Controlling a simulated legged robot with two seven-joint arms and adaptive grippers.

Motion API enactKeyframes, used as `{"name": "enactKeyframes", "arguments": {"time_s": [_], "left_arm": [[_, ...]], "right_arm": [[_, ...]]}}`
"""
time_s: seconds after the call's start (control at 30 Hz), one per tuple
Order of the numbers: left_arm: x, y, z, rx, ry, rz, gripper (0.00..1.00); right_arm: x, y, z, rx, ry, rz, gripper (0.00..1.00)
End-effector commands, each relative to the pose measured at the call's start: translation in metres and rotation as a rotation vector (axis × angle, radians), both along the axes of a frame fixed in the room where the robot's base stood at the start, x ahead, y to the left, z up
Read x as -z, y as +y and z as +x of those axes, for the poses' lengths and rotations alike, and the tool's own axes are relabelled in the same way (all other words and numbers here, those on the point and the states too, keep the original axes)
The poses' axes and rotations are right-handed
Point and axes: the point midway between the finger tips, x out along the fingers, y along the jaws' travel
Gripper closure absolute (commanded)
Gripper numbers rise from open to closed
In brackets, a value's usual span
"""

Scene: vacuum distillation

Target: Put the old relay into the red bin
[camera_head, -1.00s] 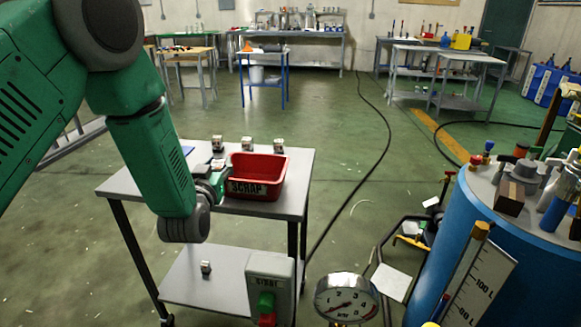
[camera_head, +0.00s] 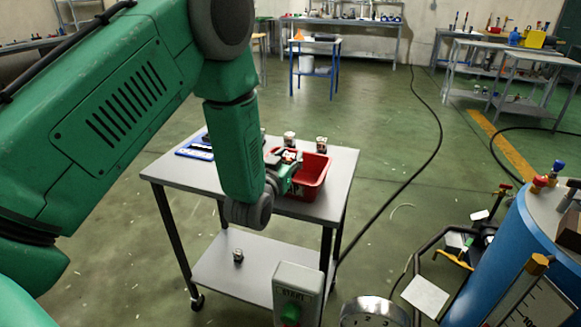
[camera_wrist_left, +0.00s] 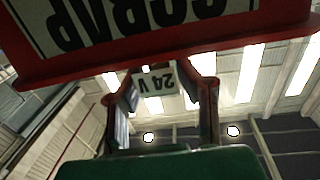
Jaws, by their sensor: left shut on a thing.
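The red bin (camera_head: 314,172) stands on the top of a grey cart, and its SCRAP label (camera_wrist_left: 150,20) shows upside down in the left wrist view. My left gripper (camera_head: 287,164) is at the bin's left part and hides some of it in the head view. It is shut on a small relay (camera_wrist_left: 155,82) marked 24 V, held between the two fingers. The relay also shows in the head view (camera_head: 289,156), near the bin's rim. I cannot tell whether it is over the opening. My right gripper is not in view.
More small relays (camera_head: 290,138) (camera_head: 321,143) stand behind the bin on the cart top (camera_head: 343,172). Another small block (camera_head: 238,256) sits on the lower shelf. A blue item (camera_head: 195,148) lies at the cart's left. A blue tank (camera_head: 490,255) is on the right.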

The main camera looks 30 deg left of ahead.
Motion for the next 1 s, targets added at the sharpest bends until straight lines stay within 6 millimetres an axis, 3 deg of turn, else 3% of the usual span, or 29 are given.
{"name": "enactKeyframes", "arguments": {"time_s": [0.13, 0.9, 0.93, 0.97, 1.0], "left_arm": [[0.024, 0.0, 0.0, 0.0, 0.002, 0.0, 1.0], [0.038, 0.0, 0.0, 0.0, 0.006, -0.001, 1.0], [0.039, 0.0, 0.0, 0.0, 0.008, -0.002, 0.61], [0.039, 0.0, 0.0, 0.0, 0.009, -0.002, 0.51], [0.039, 0.0, 0.0, 0.001, 0.01, -0.002, 0.51]], "right_arm": [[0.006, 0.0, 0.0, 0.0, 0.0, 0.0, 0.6], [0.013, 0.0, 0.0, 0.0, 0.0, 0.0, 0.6], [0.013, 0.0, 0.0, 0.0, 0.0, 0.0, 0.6], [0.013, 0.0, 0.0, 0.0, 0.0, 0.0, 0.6], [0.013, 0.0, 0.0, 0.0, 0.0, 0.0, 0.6]]}}
